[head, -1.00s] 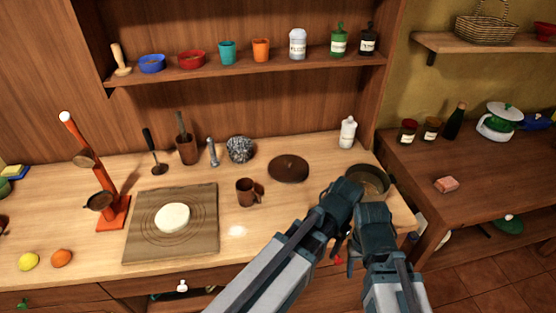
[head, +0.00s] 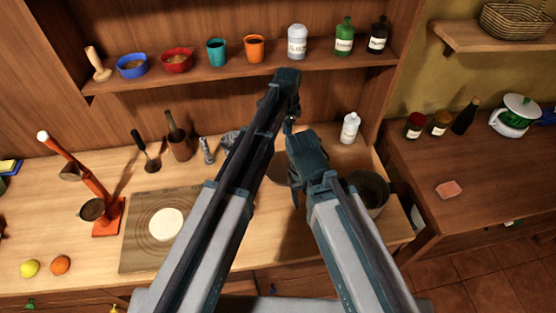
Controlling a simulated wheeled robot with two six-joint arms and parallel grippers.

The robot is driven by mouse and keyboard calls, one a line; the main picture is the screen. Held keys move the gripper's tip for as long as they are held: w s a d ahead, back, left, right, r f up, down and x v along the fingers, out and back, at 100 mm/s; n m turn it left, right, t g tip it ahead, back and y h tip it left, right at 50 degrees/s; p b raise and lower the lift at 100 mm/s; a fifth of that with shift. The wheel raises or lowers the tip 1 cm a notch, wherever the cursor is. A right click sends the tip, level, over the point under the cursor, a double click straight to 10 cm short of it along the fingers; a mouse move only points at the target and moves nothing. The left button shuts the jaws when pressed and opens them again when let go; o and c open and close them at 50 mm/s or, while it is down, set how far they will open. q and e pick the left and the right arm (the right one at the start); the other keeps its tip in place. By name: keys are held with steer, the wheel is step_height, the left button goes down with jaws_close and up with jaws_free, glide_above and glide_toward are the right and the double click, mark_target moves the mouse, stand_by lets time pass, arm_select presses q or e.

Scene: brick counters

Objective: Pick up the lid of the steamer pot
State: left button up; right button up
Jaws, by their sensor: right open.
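A round dark-brown lid (head: 278,172) lies on the wooden counter, mostly hidden behind my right gripper. The open dark pot (head: 368,190) stands to its right, partly covered by my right arm. A white and green pot (head: 514,116) with its lid (head: 522,104) on stands on the far right table. I cannot tell for certain which pot is the steamer. My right gripper (head: 298,172) is open in front of the brown lid; contact cannot be seen. My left gripper (head: 287,88) is raised in front of the shelf edge, and its jaws cannot be made out.
A board (head: 138,240) with dough (head: 167,224) and an orange stand (head: 95,185) are at the left. A white bottle (head: 349,128) stands behind the open pot. The shelf (head: 190,82) holds cups and bottles. My arms cover the counter's middle.

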arm_select(q)
steer(key=b, duration=0.9)
glide_above(286, 162)
step_height(286, 162, down, 9)
steer(key=shift+w+r, duration=0.15)
steer(key=shift+r, duration=0.05)
arm_select(e)
step_height(286, 162, down, 9)
steer(key=shift+r, duration=0.15)
arm_select(q)
steer(key=shift+f, duration=0.1)
step_height(286, 162, down, 5)
steer(key=b, duration=0.5)
steer(key=shift+f, duration=0.1)
arm_select(e)
step_height(286, 162, down, 5)
steer(key=shift+f, duration=0.15)
arm_select(q)
jaws_close()
